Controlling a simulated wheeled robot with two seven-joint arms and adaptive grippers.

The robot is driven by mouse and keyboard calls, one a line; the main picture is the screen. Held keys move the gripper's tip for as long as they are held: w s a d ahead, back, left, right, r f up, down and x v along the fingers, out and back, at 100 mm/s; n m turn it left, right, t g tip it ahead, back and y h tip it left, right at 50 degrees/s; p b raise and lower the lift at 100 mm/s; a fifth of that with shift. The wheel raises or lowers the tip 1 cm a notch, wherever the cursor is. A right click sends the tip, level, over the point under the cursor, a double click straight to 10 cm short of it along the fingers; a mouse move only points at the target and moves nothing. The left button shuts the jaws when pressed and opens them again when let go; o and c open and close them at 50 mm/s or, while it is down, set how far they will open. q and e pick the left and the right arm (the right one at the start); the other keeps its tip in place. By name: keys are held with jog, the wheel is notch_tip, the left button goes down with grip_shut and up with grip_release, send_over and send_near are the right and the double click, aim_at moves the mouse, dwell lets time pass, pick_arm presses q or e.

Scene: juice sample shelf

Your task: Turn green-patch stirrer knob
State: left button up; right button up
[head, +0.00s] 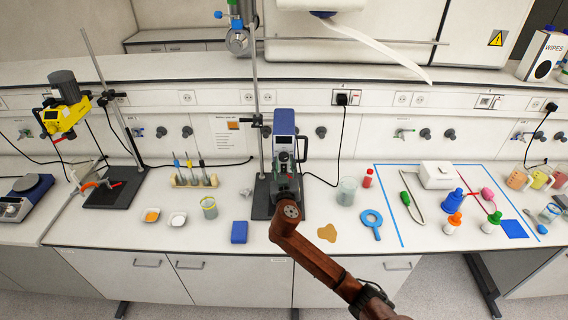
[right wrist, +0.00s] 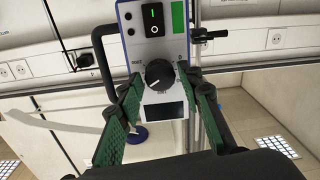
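The blue-framed overhead stirrer (head: 284,123) hangs on a stand at the middle of the bench. In the right wrist view its front panel (right wrist: 150,48) appears upside down, with a green patch (right wrist: 179,18), a black power switch (right wrist: 153,20) and a dark display. Its round dark knob (right wrist: 159,73) has a white pointer mark. My right gripper (right wrist: 159,82) is open, its green-padded fingers on either side of the knob, with a small gap seeming to show on each side. In the head view the right gripper (head: 286,165) covers the lower stirrer. The left gripper is out of view.
A yellow stirrer (head: 63,116) stands on another stand at left. Blue tape (head: 388,206) marks an area at right with bottles and tools.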

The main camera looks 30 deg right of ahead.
jog(key=c, duration=0.8)
